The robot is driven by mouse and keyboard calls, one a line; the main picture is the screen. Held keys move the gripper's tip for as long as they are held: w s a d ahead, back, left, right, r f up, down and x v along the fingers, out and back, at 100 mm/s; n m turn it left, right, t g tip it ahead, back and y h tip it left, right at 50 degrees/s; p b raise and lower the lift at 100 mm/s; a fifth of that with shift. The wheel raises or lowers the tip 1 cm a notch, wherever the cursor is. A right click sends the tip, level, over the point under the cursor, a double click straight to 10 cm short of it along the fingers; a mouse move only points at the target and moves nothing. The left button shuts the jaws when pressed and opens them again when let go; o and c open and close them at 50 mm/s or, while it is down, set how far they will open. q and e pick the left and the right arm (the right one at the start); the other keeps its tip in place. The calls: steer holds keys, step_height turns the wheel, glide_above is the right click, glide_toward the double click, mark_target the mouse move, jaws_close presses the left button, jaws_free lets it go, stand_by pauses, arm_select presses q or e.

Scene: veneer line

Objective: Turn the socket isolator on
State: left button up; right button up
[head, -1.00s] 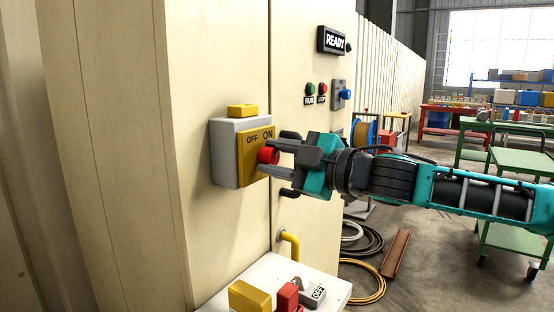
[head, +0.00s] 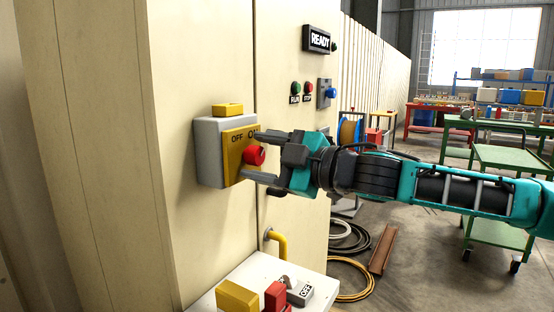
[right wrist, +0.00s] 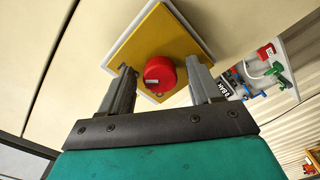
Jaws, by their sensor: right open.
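The socket isolator is a grey box (head: 209,153) with a yellow front plate (head: 232,158) on the cream cabinet. OFF is at the plate's upper left and ON at its upper right, partly covered by a finger. Its round red knob (head: 254,156) also shows in the right wrist view (right wrist: 160,70), with a small pale mark on its face. My right gripper (head: 250,153) is open, one finger above the knob and one below. In the right wrist view the fingers stand on either side of the knob, with gaps visible. The knob's setting is unclear. My left gripper is out of view.
A yellow block (head: 228,109) sits on top of the box. Below, a white shelf (head: 250,272) carries yellow and red parts and a grey piece marked OFF (head: 304,291). Hoses lie on the floor.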

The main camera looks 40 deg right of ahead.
steer(key=b, duration=0.2)
steer(key=s+b, duration=0.1)
steer(key=b, duration=0.1)
steer(key=shift+s+d+f, duration=0.15)
steer(key=shift+d+f, duration=0.2)
steer(key=shift+d, duration=0.05)
steer(key=s+b, duration=0.1)
steer(key=b, duration=0.1)
steer(key=shift+d+b, duration=0.1)
steer(key=shift+b, duration=0.25)
steer(key=shift+s+r, duration=0.3)
steer(key=shift+s+d, duration=0.2)
steer(key=shift+s, duration=0.15)
steer(key=b, duration=0.3)
glide_toward(260, 157)
steer(key=v, duration=0.3)
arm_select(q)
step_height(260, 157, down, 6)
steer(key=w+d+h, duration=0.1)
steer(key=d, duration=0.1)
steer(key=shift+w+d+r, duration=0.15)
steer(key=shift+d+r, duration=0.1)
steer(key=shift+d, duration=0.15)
arm_select(e)
steer(key=shift+s+d, duration=0.15)
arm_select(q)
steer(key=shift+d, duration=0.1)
